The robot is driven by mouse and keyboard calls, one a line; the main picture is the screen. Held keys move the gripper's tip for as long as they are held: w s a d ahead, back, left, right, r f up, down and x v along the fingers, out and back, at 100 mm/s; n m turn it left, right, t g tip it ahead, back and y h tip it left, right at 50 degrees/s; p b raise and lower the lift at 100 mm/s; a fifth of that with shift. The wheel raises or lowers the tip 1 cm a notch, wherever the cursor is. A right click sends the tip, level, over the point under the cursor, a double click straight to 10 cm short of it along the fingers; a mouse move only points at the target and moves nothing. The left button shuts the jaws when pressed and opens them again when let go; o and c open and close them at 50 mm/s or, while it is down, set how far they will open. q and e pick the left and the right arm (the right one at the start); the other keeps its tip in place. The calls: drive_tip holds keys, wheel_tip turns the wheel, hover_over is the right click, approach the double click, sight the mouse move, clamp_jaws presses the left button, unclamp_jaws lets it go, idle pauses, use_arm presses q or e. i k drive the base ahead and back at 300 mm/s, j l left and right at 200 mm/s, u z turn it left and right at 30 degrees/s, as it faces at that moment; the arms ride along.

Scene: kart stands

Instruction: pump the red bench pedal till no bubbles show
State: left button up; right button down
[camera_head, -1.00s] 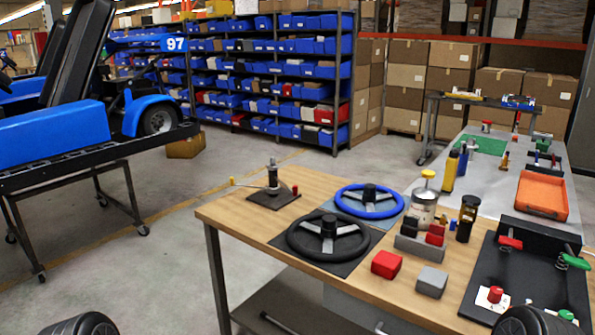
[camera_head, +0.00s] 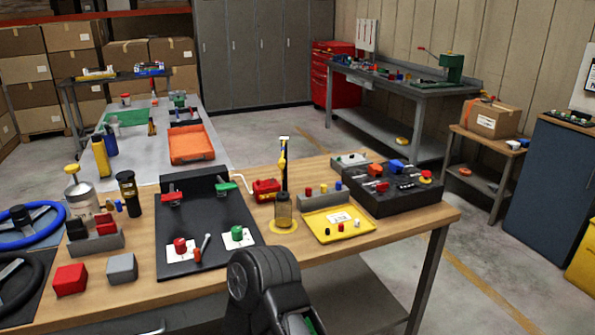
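A black pedal board (camera_head: 205,222) lies on the wooden bench, with an upright black back plate. A red pedal (camera_head: 172,197) is mounted at its left and a green pedal (camera_head: 225,188) at its right. Below them, a red knob (camera_head: 180,246) and a green knob (camera_head: 237,234) stand on white cards. A small jar with amber-looking contents (camera_head: 283,212) stands on a yellow round base right of the board; I cannot make out any bubbles. Part of my black right arm shows at the bottom, in front of the board and jar. Neither gripper's fingertips can be seen.
A grey wrench-like tool (camera_head: 203,247) lies between the cards. A yellow tray (camera_head: 318,232) and black control box (camera_head: 395,190) are at right. Red (camera_head: 70,279) and grey (camera_head: 122,268) blocks lie left, by the steering wheels (camera_head: 30,222). An orange tray (camera_head: 190,143) is behind.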

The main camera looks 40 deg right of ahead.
sight(172, 195)
drive_tip(key=z, duration=0.9)
drive_tip(key=i+l+z, duration=0.25)
drive_tip(key=l+z, duration=0.3)
drive_tip(key=i+j, duration=0.05)
drive_tip(key=j, duration=0.05)
